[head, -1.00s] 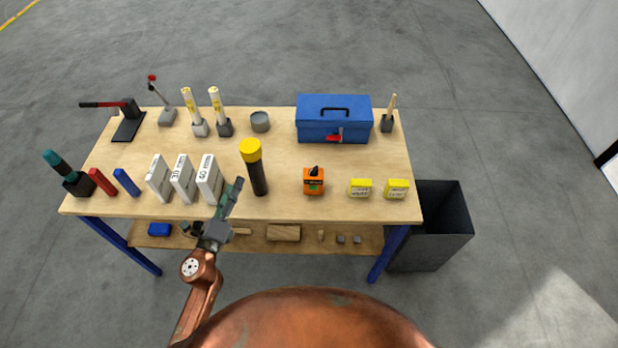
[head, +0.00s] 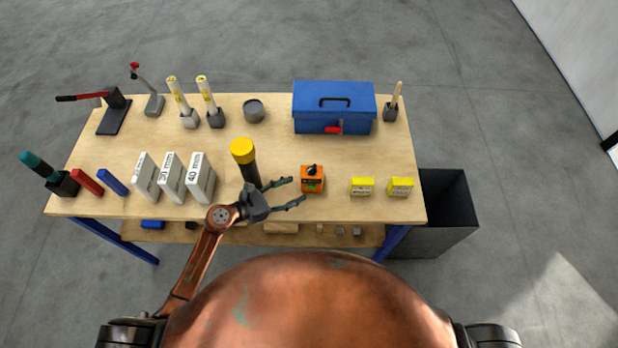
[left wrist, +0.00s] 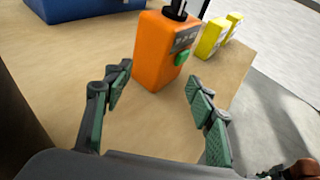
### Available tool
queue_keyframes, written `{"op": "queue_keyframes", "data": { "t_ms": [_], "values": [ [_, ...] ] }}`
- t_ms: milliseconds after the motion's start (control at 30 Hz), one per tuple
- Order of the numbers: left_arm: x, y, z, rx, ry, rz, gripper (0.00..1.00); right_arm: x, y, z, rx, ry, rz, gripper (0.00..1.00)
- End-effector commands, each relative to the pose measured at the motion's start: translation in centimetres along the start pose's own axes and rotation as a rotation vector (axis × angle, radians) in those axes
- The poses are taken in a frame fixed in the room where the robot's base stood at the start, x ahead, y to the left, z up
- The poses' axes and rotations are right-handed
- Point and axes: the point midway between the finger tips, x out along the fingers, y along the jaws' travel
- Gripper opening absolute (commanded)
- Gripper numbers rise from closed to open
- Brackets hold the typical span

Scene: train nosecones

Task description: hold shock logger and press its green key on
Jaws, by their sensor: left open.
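The orange shock logger (head: 312,181) stands upright on the bench, right of centre, with a black knob on top. Its green key shows on the front face in the left wrist view (left wrist: 183,58). My left gripper (head: 297,191) is open and empty, just left of the logger, with its fingers pointing right toward it. In the left wrist view the logger (left wrist: 157,52) stands ahead of the two spread fingers (left wrist: 158,88), apart from them.
A black torch with a yellow head (head: 243,152) stands close behind the left gripper. Two yellow boxes (head: 362,187) (head: 401,187) are right of the logger. A blue toolbox (head: 334,106) is behind it. White marked blocks (head: 201,178) stand to the left. The wooden bench (head: 340,210) has free front room.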

Motion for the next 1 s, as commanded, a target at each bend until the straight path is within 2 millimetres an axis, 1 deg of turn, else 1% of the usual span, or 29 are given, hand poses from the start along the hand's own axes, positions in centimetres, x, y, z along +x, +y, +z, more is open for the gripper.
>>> {"op": "queue_keyframes", "data": {
  "t_ms": [33, 67, 167, 300, 433, 533, 667, 967, 1000],
  "values": [
    [0.8, 0.0, 0.1, -0.002, -0.004, 0.000, 0.51, 0.1, -0.1, 0.7, 0.001, -0.009, -0.001, 0.40],
    [1.3, 0.0, 0.1, -0.003, -0.004, 0.000, 0.51, 0.1, -0.1, 0.9, 0.002, -0.012, -0.001, 0.40],
    [2.7, 0.1, 0.0, -0.003, -0.004, 0.002, 0.51, 0.3, -0.1, 1.1, 0.002, -0.014, -0.001, 0.40],
    [4.5, 0.1, -0.1, 0.000, -0.002, 0.002, 0.51, 1.0, -0.1, 0.2, 0.000, -0.004, 0.000, 0.40],
    [5.8, 0.1, -0.1, -0.002, -0.002, 0.004, 0.51, 1.4, 0.0, -0.8, -0.003, 0.011, 0.000, 0.40],
    [6.4, 0.2, -0.1, -0.002, -0.002, 0.004, 0.51, 1.6, 0.1, -1.3, -0.004, 0.017, 0.001, 0.40],
    [6.9, 0.2, -0.1, -0.003, -0.002, 0.005, 0.51, 1.7, 0.0, -1.3, -0.004, 0.016, 0.000, 0.40],
    [7.0, 0.2, 0.0, -0.004, -0.002, 0.005, 0.51, 1.7, -0.1, -0.2, -0.002, 0.004, 0.000, 0.40],
    [7.0, 0.2, 0.0, -0.004, -0.002, 0.005, 0.49, 1.7, -0.1, -0.1, -0.001, 0.003, -0.001, 0.40]
  ]
}}
